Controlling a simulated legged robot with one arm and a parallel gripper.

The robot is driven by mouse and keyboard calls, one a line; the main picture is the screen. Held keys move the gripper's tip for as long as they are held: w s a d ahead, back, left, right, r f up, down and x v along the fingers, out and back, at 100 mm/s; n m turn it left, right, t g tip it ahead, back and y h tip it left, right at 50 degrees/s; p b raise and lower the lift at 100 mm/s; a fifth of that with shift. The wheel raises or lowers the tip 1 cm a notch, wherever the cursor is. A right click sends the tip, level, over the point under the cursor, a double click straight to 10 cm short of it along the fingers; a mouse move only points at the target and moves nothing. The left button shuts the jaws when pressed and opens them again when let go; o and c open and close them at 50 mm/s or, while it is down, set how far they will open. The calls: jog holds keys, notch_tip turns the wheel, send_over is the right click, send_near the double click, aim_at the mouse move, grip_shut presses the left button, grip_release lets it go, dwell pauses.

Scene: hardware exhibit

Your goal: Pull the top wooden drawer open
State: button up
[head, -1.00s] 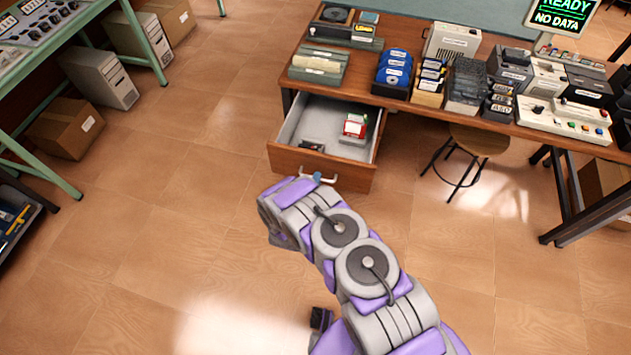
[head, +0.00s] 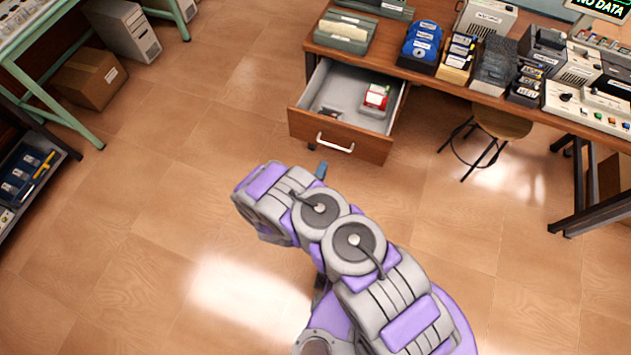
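The top wooden drawer (head: 372,146) stands pulled out under the left end of the desk. Its grey inside shows, with a red and white box and a small dark item in it. Its pale metal handle (head: 335,143) is fully in sight on the front, with nothing around it. My purple and grey arm reaches up from the bottom of the view. Only a small blue tip of my gripper (head: 321,170) shows past the arm, just below and left of the handle and apart from it. The rest of the gripper is hidden behind the arm, so its opening cannot be seen.
The wooden desk (head: 425,75) carries disk boxes, trays and control panels. A round stool (head: 499,123) stands right of the drawer. A green-legged bench, a cardboard box (head: 91,78) and a computer case are at left. The tiled floor between is clear.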

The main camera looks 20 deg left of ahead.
jog(key=shift+p+v, duration=0.45)
jog(key=shift+v, duration=2.3)
jog(key=w+a+r+m+g, duration=0.2)
jog(key=w+r+m+g, duration=0.45)
jog(key=w+r, duration=0.35)
jog(key=s+d+r+m+g+y, duration=0.1)
jog(key=d+r+m+g, duration=0.15)
jog(key=r, duration=0.45)
jog(key=s+d+r+m+g+y, duration=0.1)
jog(key=d+r+m+y, duration=0.15)
jog(key=r, duration=0.55)
jog(key=s+d+r+m+g, duration=0.2)
jog(key=s+d+r, duration=0.4)
jog(key=s, duration=0.5)
jog(key=s+d+r+m+g+h, duration=0.1)
jog(key=s+d+r+g, duration=0.2)
jog(key=s+d+r, duration=0.4)
jog(key=s+d+r+m+g+h, duration=0.1)
jog(key=s+d+r+m+g, duration=0.1)
jog(key=s+d+r, duration=0.5)
jog(key=s+d, duration=0.4)
jog(key=s, duration=0.4)
jog(key=shift+d+m, duration=0.35)
